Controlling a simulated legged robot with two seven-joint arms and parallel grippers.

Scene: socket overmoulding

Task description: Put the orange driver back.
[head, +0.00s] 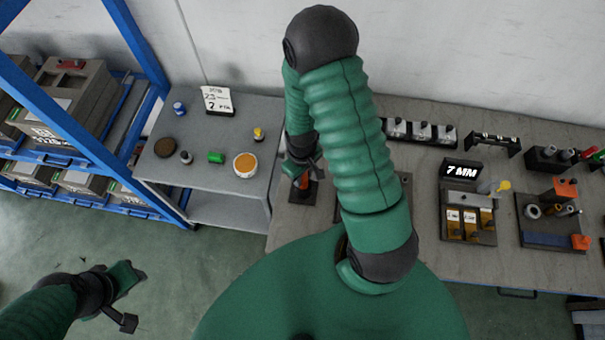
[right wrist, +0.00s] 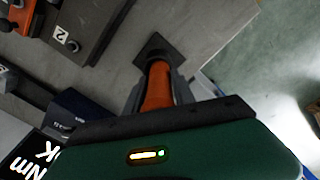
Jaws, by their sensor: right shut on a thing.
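The orange driver (right wrist: 158,88) is between the fingers of my right gripper (right wrist: 158,98) in the right wrist view, and the gripper is shut on it. Its far end meets a dark square holder (right wrist: 179,48) on the bench; I cannot tell how deep it sits in it. In the head view my right gripper (head: 302,170) is at the left end of the bench, with the orange driver (head: 302,184) just below it, partly hidden. My left gripper (head: 134,300) is open and empty above the floor at lower left.
A grey side table (head: 218,110) with small pots and a card stands left of the bench (head: 420,240). A blue rack (head: 95,140) is farther left.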

